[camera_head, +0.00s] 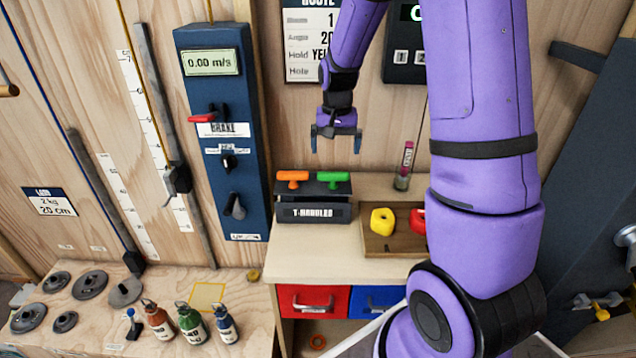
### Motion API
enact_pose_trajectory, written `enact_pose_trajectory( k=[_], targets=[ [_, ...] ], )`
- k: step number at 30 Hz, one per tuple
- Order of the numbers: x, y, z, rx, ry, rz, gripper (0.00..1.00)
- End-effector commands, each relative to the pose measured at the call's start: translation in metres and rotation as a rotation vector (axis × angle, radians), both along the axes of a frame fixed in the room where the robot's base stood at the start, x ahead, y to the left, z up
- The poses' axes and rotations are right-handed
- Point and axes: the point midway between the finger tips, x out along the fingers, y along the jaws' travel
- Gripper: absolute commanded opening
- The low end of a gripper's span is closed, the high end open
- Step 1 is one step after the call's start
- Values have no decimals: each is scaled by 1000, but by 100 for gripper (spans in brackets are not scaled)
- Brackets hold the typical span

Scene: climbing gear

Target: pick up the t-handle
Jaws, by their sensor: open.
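Two T-handles stand in a dark holder (314,213) labelled T-HANDLES on the cabinet top. The orange T-handle (292,177) is on the left and the green T-handle (333,178) is on the right. Only their crossbars and short upper parts show; the rest is hidden in the holder. My gripper (336,144) points down with its two fingers apart and nothing between them. It appears above and slightly behind the holder, nearer the green T-handle in the picture. It touches neither handle.
A wooden tray (398,247) holds a yellow hold (382,221) and a red hold (418,220), partly behind my arm. A tube (404,165) stands behind. A blue control panel (222,130) rises at left. Bottles (190,323) and weights stand on the lower bench.

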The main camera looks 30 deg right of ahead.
Motion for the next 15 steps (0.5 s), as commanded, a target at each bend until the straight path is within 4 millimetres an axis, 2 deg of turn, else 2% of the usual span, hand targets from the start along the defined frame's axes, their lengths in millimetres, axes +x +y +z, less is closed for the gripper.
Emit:
enact_pose_trajectory(
  k=[9,15],
  targets=[
    [0,0,-44,1,4,0,100],
    [0,0,-56,0,2,0,100]
  ],
)
